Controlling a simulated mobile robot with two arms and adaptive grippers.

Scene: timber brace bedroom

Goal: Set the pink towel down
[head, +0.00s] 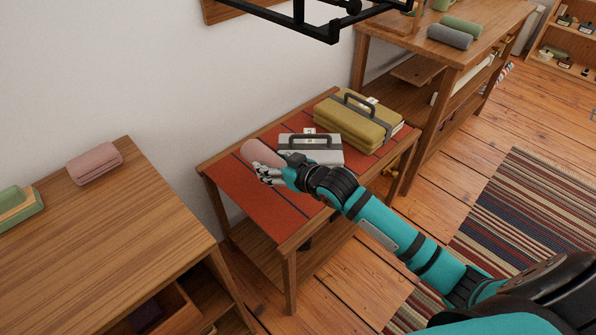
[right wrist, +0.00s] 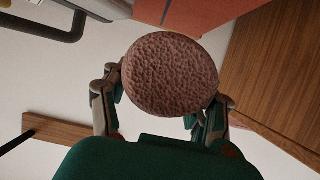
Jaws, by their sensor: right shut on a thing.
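A rolled pink towel (head: 260,154) is in my right gripper (head: 270,172), over the left back part of a small wooden table with a red-orange runner (head: 262,196). In the right wrist view the towel's round textured end (right wrist: 170,75) sits between the two fingers of the right gripper (right wrist: 165,105). The fingers are closed on its sides. I cannot tell whether the towel touches the runner. My left gripper is not in view.
A white case (head: 312,152) and an olive case (head: 360,122) stand on the runner, right of my gripper. The runner's front left part is clear. A taller wooden table with rolled grey (head: 450,36) and green towels (head: 462,25) stands behind right. A green tray (head: 18,210) is far left.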

